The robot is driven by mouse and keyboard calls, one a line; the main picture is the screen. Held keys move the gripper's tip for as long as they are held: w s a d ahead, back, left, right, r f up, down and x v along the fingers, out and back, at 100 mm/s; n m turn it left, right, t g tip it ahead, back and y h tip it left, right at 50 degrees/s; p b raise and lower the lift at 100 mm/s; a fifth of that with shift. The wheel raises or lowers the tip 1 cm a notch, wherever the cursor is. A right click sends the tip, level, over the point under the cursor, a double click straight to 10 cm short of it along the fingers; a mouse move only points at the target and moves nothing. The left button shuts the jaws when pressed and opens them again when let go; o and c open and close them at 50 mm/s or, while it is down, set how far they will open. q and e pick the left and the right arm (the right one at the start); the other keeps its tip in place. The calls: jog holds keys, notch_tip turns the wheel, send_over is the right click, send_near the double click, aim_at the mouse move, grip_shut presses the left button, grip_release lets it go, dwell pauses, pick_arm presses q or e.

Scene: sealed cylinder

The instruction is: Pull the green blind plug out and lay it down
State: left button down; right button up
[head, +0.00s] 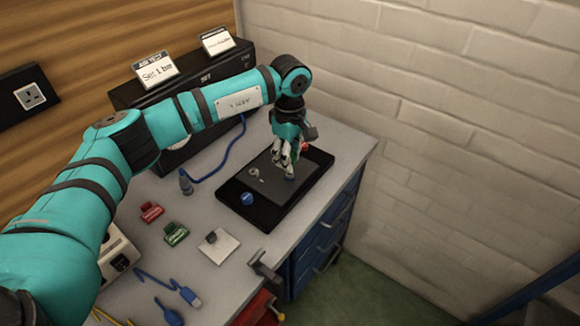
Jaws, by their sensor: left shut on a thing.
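My left gripper (287,171) points down over the dark plate of a black tray (237,211) on the bench. Its fingers are shut on a small piece, which I take to be the green blind plug. The fingers mostly hide it and its colour is not clear. I cannot tell whether it is still seated in anything. A small metallic piece (254,173) is on the plate, left of the fingers. A blue round piece (247,199) is at the tray's near left, and a red piece (305,147) shows behind the gripper. My right gripper is not in view.
A red piece (151,211), a green piece (176,233) and a white square (218,246) with a grey block lie left of the tray. Blue cables (215,165) cross the bench. A black box (205,78) stands behind, with a brick wall to the right.

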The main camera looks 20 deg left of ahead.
pick_arm(q)
jog(key=shift+r+p, duration=0.5)
jog(key=shift+r, duration=0.9)
